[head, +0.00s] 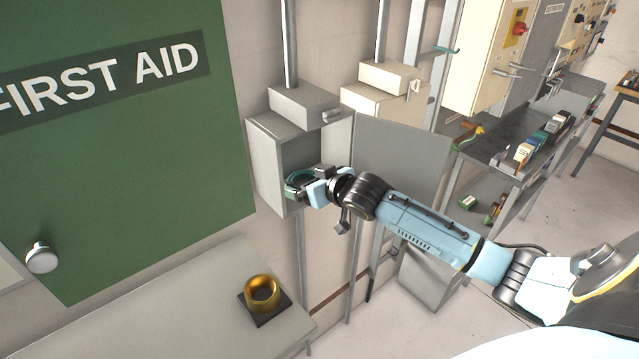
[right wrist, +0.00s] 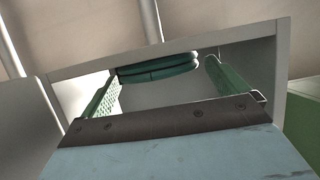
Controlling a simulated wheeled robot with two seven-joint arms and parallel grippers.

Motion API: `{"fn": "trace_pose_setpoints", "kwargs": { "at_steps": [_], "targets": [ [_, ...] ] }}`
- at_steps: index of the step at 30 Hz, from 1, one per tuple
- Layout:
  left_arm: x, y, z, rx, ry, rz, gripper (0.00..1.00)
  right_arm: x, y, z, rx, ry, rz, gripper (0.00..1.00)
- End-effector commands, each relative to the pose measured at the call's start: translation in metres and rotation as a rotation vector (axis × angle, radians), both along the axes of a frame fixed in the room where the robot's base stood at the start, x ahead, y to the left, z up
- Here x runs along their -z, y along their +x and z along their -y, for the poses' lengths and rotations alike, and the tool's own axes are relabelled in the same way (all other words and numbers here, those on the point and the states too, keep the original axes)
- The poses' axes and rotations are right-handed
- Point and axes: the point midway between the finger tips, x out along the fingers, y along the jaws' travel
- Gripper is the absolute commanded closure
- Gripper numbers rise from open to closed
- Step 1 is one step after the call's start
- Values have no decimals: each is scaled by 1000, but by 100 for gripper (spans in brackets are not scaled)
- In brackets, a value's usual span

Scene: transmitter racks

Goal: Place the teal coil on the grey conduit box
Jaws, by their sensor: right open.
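The grey conduit box (head: 264,160) hangs on the wall with its door (head: 405,155) swung open to the right. The teal coil (head: 291,187) is at the lower part of the box's opening. My right gripper (head: 310,186) is open at the coil and partly hides it in the head view. In the right wrist view the coil (right wrist: 158,68) shows between the two spread fingers, just within the rim of the box (right wrist: 220,42). I cannot tell what the coil rests on. My left gripper is not in view.
A beige box (head: 375,103) hangs right of the grey one. A green first aid cabinet (head: 150,170) is at the left. A dark bench (head: 500,140) with several parts stands at the right.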

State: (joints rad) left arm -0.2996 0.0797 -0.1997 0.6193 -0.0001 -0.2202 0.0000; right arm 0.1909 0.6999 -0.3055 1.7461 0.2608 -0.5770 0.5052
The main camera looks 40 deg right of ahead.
Motion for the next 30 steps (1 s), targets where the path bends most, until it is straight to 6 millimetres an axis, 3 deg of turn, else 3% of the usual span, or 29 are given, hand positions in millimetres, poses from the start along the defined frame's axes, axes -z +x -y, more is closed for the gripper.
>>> {"fn": "trace_pose_setpoints", "kwargs": {
  "at_steps": [18, 30],
  "targets": [
    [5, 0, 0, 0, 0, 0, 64, -36, -92, 8, 1, -2, -3, 1],
    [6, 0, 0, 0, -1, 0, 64, -45, -110, 9, 1, 0, -2, 1]
  ]
}}
